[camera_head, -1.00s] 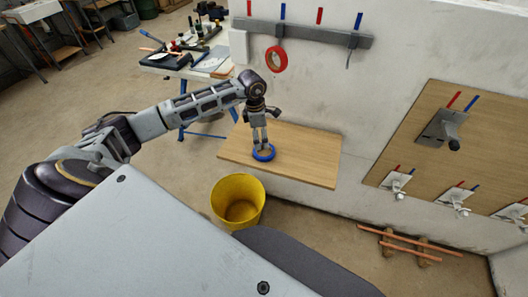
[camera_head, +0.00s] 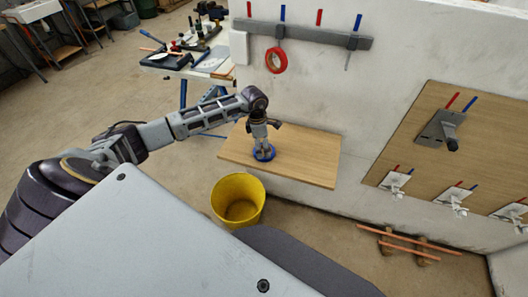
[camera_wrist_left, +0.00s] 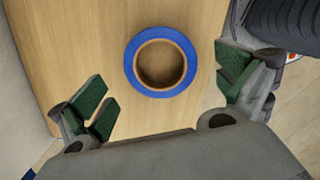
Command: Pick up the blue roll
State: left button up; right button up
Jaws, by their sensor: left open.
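The blue roll (camera_head: 264,158) lies flat on the wooden shelf board. In the left wrist view the blue roll (camera_wrist_left: 129,64) is a ring with a brown core and an open hole. My left gripper (camera_head: 263,147) points down right above the roll and partly hides it. In the left wrist view my left gripper (camera_wrist_left: 165,92) is open, with green-padded fingers on either side of the roll and gaps between. Whether the fingertips are down at the roll's height is unclear. My right gripper is not in view.
The wooden board (camera_head: 310,165) is otherwise bare and meets the white wall. A yellow bucket (camera_head: 238,200) stands on the floor below it. A red roll (camera_head: 276,60) hangs from the grey wall rail (camera_head: 310,34). A cluttered workbench (camera_head: 190,62) stands behind.

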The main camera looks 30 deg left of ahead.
pick_arm(q)
notch_tip(320, 180, down, 3)
jog(key=shift+w+d+r, duration=0.1)
jog(key=shift+r, duration=0.1)
jog(key=shift+f, duration=0.25)
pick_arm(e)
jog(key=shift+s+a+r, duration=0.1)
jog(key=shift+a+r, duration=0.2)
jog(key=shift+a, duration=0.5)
pick_arm(q)
jog(key=shift+c, duration=0.3)
jog(key=c, duration=0.8)
jog(key=shift+c, duration=0.2)
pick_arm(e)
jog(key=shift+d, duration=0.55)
pick_arm(q)
jog(key=shift+r, duration=0.1)
